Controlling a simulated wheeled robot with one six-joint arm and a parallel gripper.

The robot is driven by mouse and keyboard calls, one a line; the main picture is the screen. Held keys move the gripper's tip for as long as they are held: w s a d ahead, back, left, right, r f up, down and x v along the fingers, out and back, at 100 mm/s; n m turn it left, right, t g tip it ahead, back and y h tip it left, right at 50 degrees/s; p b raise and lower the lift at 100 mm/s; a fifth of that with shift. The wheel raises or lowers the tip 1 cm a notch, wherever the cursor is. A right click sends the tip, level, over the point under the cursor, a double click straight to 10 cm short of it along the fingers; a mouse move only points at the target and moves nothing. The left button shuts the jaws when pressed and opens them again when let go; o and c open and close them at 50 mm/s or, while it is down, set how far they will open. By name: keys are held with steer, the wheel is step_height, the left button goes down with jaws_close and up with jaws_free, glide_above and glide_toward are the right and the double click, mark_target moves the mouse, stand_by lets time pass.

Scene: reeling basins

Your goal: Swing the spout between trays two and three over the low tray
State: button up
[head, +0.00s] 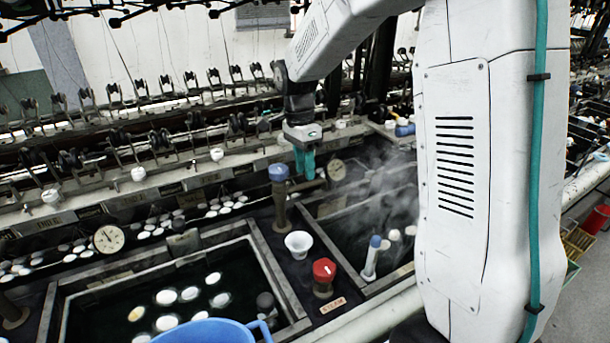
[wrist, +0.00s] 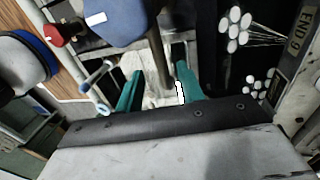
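A spout post with a blue cap (head: 279,172) stands on the divider between two dark water trays. Its spout arm appears to run right toward my gripper (head: 305,160), partly hidden behind the fingers. My gripper points down just right of the cap, with teal fingers. In the wrist view my gripper (wrist: 158,88) has its fingers apart, with a grey-brown pipe (wrist: 157,50) showing beyond and between them. The large blue cap (wrist: 110,20) is just left of that pipe. I cannot tell whether the fingers touch the pipe. The left tray (head: 265,262) holds white cocoons; the right tray (head: 345,278) steams.
A white cup (head: 299,244) and a red knob (head: 323,270) stand on the divider in front of the post. A dial gauge (head: 336,170) is close behind my gripper. A blue basin (head: 205,333) is at the near edge.

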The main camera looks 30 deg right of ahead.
steer(key=shift+w+r, duration=0.25)
steer(key=shift+r, duration=0.9)
steer(key=shift+w+r, duration=0.2)
steer(key=shift+r, duration=0.95)
